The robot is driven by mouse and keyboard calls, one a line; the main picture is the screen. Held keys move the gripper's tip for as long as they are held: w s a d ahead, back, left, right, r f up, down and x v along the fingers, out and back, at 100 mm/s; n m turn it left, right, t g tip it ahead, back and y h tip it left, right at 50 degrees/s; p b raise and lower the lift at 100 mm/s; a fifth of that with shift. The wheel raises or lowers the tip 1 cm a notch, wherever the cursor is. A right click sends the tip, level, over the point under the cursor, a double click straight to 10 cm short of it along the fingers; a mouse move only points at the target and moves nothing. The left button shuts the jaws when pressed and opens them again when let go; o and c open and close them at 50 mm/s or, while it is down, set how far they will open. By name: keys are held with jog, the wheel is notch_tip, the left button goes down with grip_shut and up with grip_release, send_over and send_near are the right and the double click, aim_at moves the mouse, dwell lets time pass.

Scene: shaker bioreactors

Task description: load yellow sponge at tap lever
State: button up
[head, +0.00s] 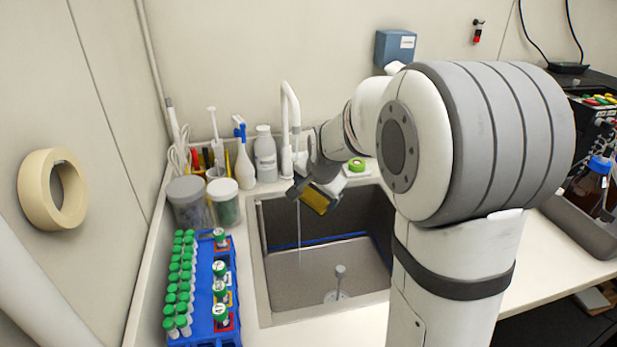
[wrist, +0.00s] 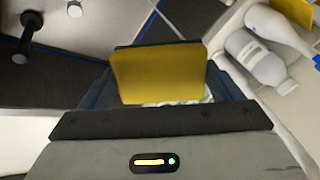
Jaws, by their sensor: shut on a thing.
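A yellow sponge (wrist: 160,75) with a dark green edge is held between the jaws of my gripper (wrist: 155,95). In the head view the sponge (head: 315,200) shows just below my gripper (head: 312,192), over the back left part of the sink. The white tap (head: 288,105) stands behind the sink, just left of my wrist. A thin stream of water (head: 298,230) runs down into the sink in the head view. The tap lever is not clearly seen; my gripper and wrist cover the area by the tap base.
The sink (head: 320,265) has a drain post in it. White bottles (head: 265,155) and jars (head: 223,200) stand left of the tap. A blue rack (head: 215,290) of green-capped tubes is at the front left. A green tape roll (head: 357,166) lies behind the sink.

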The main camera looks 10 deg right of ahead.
jog(key=shift+r, duration=0.1)
jog(key=s+r+p, duration=0.1)
jog(key=s+r, duration=0.3)
jog(key=s, duration=0.1)
dwell(0.6)
jog(key=shift+f, duration=0.2)
jog(key=w+a+f+n+g+y, duration=0.1)
jog(key=f+n, duration=0.4)
jog(key=f, duration=0.5)
jog(key=w+f+n+g+y, duration=0.1)
jog(key=w+f+n+y, duration=0.2)
jog(key=f, duration=0.7)
jog(key=shift+a+n+y, duration=0.3)
jog(key=shift+a+n, duration=0.1)
jog(key=shift+n, duration=0.9)
